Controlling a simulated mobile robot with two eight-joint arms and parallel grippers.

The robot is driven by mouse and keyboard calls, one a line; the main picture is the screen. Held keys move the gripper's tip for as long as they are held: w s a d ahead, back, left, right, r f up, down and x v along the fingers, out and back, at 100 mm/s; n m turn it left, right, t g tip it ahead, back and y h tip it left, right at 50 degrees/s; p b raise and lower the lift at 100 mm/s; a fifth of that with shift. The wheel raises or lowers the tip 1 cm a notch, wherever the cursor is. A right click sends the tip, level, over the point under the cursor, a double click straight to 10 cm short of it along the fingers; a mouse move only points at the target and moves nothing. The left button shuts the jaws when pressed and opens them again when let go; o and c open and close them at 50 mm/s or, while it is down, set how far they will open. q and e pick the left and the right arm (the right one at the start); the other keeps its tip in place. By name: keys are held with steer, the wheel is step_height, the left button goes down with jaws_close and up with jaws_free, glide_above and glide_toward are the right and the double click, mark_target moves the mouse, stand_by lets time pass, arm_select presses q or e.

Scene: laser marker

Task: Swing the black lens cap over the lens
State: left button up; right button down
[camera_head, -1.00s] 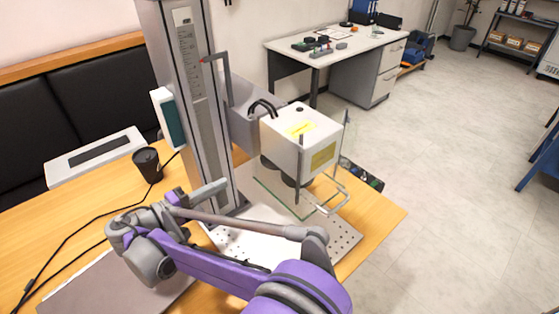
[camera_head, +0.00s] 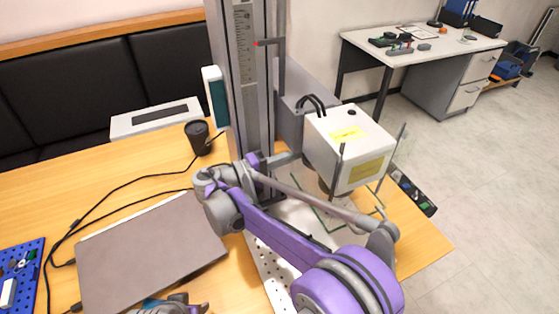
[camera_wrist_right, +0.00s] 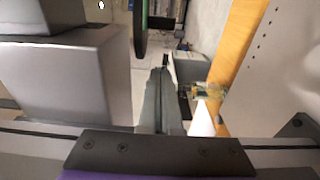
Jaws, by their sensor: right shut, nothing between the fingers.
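The white laser head (camera_head: 352,145) with yellow labels hangs from the tall column (camera_head: 243,80) over the work plate. A little dark shape (camera_head: 326,187) shows under the head; lens and cap cannot be told apart there. My right gripper (camera_head: 294,157) is shut and empty, just left of the head, between it and the column. In the right wrist view its closed dark fingers (camera_wrist_right: 165,75) point up the picture. A grey box (camera_wrist_right: 75,70) is left of them. A dark, green-edged shape (camera_wrist_right: 140,28) lies beyond the tips; I cannot tell whether it is the cap.
Glass guard panes (camera_head: 400,145) stand around the head on the right. The perforated plate (camera_head: 265,268) lies below my right arm. A closed laptop (camera_head: 150,250), cables and a black cup (camera_head: 198,137) are on the wooden table. Open floor lies to the right.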

steer(key=s+d, duration=0.2)
steer(key=d, duration=0.1)
steer(key=shift+s+d, duration=0.1)
steer(key=shift+s, duration=0.25)
